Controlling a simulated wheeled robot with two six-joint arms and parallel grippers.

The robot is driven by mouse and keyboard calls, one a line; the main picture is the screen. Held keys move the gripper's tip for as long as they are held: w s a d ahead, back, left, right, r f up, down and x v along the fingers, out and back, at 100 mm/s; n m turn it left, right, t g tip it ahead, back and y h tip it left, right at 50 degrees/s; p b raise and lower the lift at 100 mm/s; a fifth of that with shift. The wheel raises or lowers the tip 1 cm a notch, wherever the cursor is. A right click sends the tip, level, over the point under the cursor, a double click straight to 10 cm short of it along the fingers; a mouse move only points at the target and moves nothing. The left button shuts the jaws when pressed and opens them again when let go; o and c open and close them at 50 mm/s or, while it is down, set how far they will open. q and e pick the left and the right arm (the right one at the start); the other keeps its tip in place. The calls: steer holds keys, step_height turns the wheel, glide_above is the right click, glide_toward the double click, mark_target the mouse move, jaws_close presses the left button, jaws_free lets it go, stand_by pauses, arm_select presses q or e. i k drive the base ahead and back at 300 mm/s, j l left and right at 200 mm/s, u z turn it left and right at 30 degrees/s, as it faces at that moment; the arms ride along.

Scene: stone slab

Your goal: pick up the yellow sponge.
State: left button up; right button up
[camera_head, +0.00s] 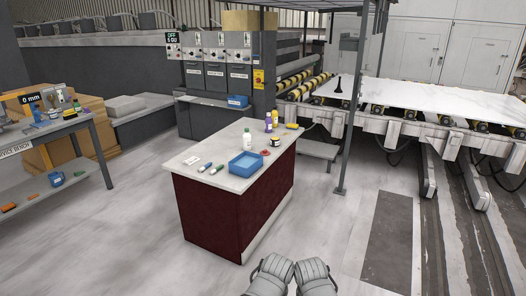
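A small flat yellow block (292,126), which looks like the yellow sponge, lies at the far right corner of the stone-topped counter (225,182). It is small in view, so its details are unclear. Two grey rounded parts of my arms, side by side, show at the bottom edge, well short of the counter. The left one (270,275) and the right one (315,276) touch nothing on the counter. I cannot make out fingertips or whether either gripper is open or shut.
A blue bin (245,164), a white bottle (247,139), purple bottles (268,122), a red round item (265,152) and small markers stand on the counter. A side bench (45,130) is at left, a post (352,120) at right. The floor before the counter is clear.

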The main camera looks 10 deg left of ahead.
mark_target(290, 126)
steer(key=i+z, duration=0.25)
steer(key=i, duration=5.3)
steer(key=i+u, duration=0.1)
steer(key=u, duration=0.15)
